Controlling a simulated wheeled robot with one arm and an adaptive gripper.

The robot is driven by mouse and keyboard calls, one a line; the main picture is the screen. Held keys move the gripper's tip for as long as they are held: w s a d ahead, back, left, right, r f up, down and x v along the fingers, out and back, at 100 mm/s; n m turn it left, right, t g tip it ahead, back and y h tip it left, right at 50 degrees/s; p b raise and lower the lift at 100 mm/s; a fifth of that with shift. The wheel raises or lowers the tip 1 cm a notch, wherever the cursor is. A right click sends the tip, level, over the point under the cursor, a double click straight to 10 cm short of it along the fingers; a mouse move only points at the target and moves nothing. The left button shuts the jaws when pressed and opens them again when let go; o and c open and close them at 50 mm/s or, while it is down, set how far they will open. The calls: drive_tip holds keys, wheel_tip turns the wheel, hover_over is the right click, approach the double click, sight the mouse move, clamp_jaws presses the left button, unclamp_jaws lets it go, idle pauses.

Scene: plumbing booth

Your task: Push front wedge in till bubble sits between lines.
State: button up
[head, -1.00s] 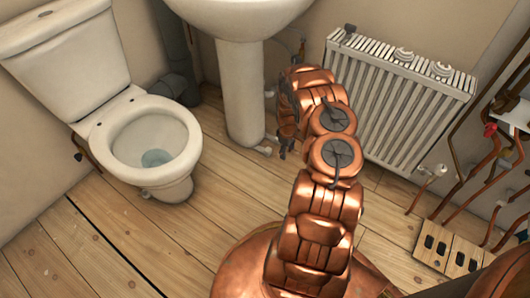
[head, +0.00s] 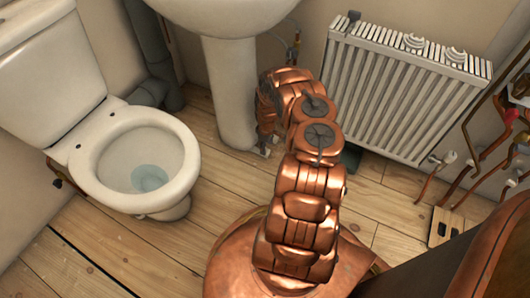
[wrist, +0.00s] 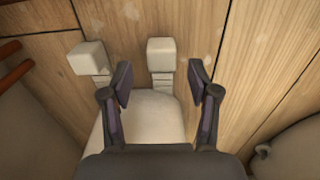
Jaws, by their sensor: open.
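In the wrist view two pale, square-headed pieces with ridged necks, which look like wedges, stick out from the edge of a white rounded base. One wedge (wrist: 160,55) lies between my open fingertips, slightly beyond them; the other wedge (wrist: 86,58) lies left of my left finger. I cannot tell which is the front one. My gripper (wrist: 158,84) is open and empty above the white base (wrist: 145,122). I can make out no level bubble or lines.
The toilet (head: 135,160) stands left of the pedestal. A white radiator (head: 400,90) hangs on the right wall, with copper pipes (head: 478,150) beside it. A dark green object (head: 350,157) lies below the radiator. Bare floorboards (head: 115,250) lie in front of the toilet.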

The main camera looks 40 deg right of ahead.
drive_tip(key=shift+a+f+b, duration=0.1)
drive_tip(key=shift+f+b, duration=0.7)
drive_tip(key=shift+f, duration=1.6)
drive_tip(key=shift+c, duration=0.4)
clamp_jaws()
